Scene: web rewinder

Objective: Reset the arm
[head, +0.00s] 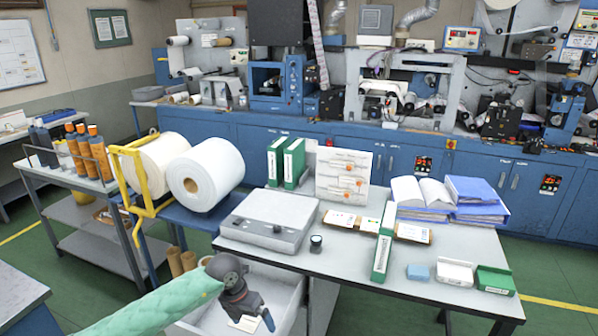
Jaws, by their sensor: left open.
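My left arm comes in from the lower left in a light green sleeve. Its dark left gripper (262,316) points down and to the right, in front of the near table and over a white bin (288,318). The gripper is open, and I see nothing held in it. One fingertip looks blue; the other is hard to make out. My right gripper is not in view.
The grey table (340,262) holds a flat scale (268,222), binders, an open book (420,192) and small trays. White rolls (207,178) rest on a blue stand at left, beside a yellow frame (140,190). Blue cabinets with machines line the back. Green floor shows at right.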

